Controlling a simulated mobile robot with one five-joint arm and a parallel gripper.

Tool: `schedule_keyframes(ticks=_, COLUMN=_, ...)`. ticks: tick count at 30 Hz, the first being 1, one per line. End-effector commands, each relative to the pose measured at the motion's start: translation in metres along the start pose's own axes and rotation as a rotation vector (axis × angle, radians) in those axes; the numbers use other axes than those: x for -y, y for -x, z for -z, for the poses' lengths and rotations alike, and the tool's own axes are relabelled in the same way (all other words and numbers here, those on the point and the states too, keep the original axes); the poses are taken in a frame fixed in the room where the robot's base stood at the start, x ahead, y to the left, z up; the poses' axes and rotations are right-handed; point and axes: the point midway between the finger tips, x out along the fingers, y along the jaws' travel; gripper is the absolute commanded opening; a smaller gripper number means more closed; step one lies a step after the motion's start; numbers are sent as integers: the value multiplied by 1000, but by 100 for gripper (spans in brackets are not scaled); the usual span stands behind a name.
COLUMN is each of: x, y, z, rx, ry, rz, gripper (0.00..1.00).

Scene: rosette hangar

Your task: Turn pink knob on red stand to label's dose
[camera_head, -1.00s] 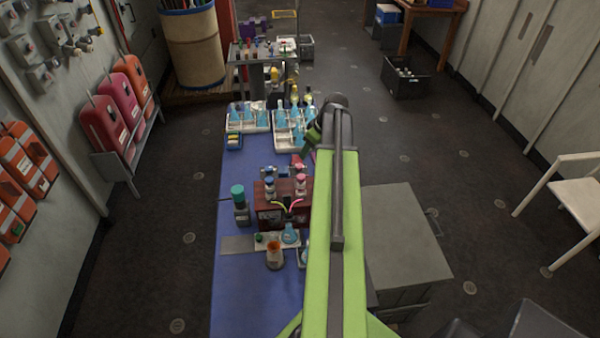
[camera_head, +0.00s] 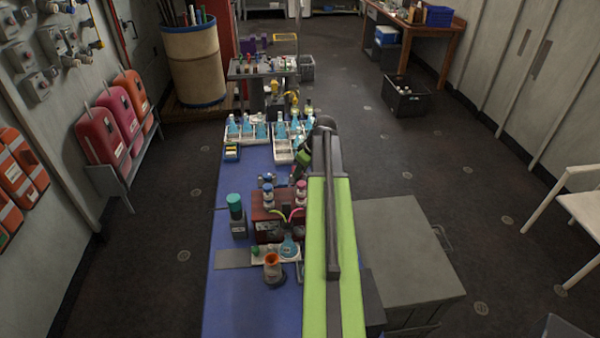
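The red stand (camera_head: 262,210) is a dark red box on the blue table, left of my green arm. A pink-topped part (camera_head: 301,185), which looks like the pink knob, is on its right side, close to my arm. A blue-topped part (camera_head: 267,188) is on its left side. A yellow and a pink tube show at its front. Pale label patches (camera_head: 268,227) on the front are too small to read. My gripper (camera_head: 301,164) is only partly visible beyond the stand, mostly hidden behind my arm; its fingers cannot be made out.
A grey device with a teal cap (camera_head: 236,205) stands left of the stand. An orange-topped vessel (camera_head: 272,266) and a blue flask (camera_head: 289,247) are in front. White trays of blue bottles (camera_head: 255,133) stand behind. A grey cabinet (camera_head: 405,255) is to the right.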

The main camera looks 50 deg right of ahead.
Motion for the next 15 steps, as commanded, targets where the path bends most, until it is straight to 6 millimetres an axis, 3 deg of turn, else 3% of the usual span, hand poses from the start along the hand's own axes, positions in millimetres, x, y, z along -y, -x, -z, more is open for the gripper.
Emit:
schedule_keyframes(ticks=1, x=0, y=0, z=0, rx=0, ry=0, rz=0, gripper=17)
schedule_keyframes(ticks=5, x=0, y=0, z=0, rx=0, ry=0, rz=0, gripper=0)
schedule_keyframes(ticks=15, x=2, y=0, z=-1, rx=2, ry=-21, rz=-6, gripper=0)
